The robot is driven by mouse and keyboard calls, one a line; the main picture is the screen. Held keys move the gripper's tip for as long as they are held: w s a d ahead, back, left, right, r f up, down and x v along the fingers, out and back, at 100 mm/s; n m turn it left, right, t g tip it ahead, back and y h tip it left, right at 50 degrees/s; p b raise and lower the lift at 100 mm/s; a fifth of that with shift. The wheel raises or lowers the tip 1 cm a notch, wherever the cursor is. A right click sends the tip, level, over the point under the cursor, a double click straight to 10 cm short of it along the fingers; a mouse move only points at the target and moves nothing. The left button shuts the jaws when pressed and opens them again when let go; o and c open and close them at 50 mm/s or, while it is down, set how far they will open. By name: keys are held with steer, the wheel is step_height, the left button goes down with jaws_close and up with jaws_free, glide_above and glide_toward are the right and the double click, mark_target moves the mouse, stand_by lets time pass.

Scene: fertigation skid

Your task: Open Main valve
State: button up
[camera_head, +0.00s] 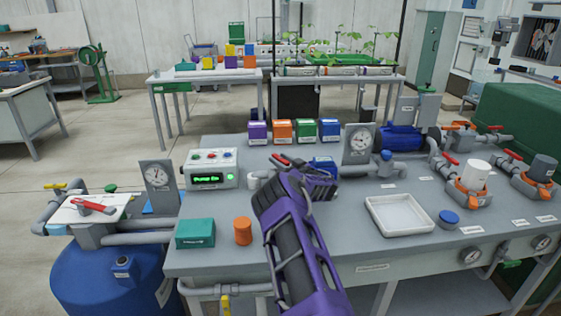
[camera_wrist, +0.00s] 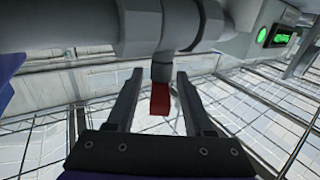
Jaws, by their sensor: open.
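A valve with a short red handle (camera_wrist: 160,101) shows in the wrist view on a thick grey pipe (camera_wrist: 75,27). My gripper (camera_wrist: 159,80) is open, with one dark finger on each side of the red handle. Gaps show between the handle and both fingers. In the head view my gripper (camera_head: 298,170) is over the middle of the bench, and a red part (camera_head: 281,160) shows at its tip. My purple arm hides much of the area below. No label for the Main valve is readable.
A control box (camera_head: 210,168) with a green display stands left of my gripper. A gauge (camera_head: 359,143) and a blue box stand to its right. A white tray (camera_head: 399,215), orange cylinder (camera_head: 243,231) and teal box (camera_head: 195,233) lie nearer. Another red handle (camera_head: 93,205) is far left.

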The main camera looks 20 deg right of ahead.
steer(key=shift+w, duration=0.1)
jaws_close()
stand_by(0.4)
steer(key=n+g+y+b, duration=0.1)
steer(key=n+y+b, duration=0.1)
steer(key=y, duration=0.1)
steer(key=shift+d+f, duration=0.1)
steer(key=shift+f, duration=0.05)
steer(key=shift+r+n+g+y+b, duration=0.25)
steer(key=shift+n+g+y+b, duration=0.45)
steer(key=shift+y, duration=0.4)
steer(key=shift+n+g+y, duration=0.3)
steer(key=shift+n+y, duration=0.2)
jaws_free()
